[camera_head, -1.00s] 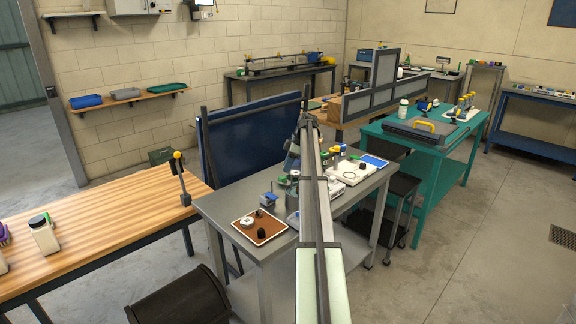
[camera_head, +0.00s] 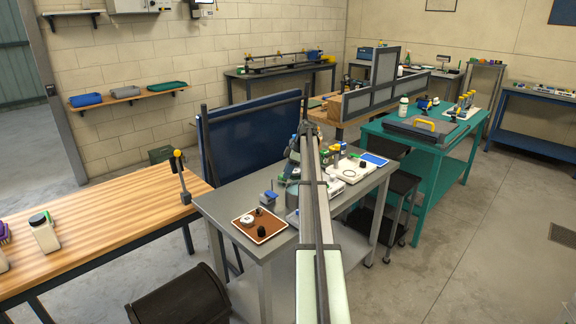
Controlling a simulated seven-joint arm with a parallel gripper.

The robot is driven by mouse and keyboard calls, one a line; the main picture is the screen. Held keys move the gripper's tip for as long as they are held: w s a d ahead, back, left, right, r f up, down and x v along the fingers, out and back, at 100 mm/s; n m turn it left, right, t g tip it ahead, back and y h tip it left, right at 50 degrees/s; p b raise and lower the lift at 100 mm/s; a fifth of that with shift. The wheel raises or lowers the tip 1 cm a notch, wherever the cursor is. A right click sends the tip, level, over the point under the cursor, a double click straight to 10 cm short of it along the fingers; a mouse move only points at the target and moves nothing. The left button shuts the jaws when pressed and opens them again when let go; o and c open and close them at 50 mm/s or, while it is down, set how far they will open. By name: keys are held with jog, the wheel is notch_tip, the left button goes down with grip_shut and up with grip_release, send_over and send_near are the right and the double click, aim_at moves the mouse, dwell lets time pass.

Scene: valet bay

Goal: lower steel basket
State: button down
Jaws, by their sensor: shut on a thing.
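My arm runs from the bottom middle up to the grey workbench (camera_head: 262,262) and covers much of its centre. My gripper (camera_head: 289,173) is low over the bench, just left of the arm link. It is small and partly hidden. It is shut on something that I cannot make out. I cannot pick out a steel basket clearly. A pale instrument (camera_head: 294,214) shows just left of the arm on the bench, partly covered by it.
A brown tray (camera_head: 243,237) with small parts and a blue-topped block (camera_head: 269,197) are on the bench's left. A white device (camera_head: 356,171) and a blue tray (camera_head: 374,159) are to the right. A blue panel (camera_head: 250,140) stands behind. A wooden bench (camera_head: 110,215) is at left.

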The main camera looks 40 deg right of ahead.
jog(key=shift+s+f, duration=0.1)
jog(key=shift+f, duration=0.3)
jog(key=c, duration=0.9)
grip_release()
jog(key=shift+o, duration=0.2)
jog(key=shift+r, duration=0.1)
jog(key=v, duration=1.3)
jog(key=shift+r, duration=0.3)
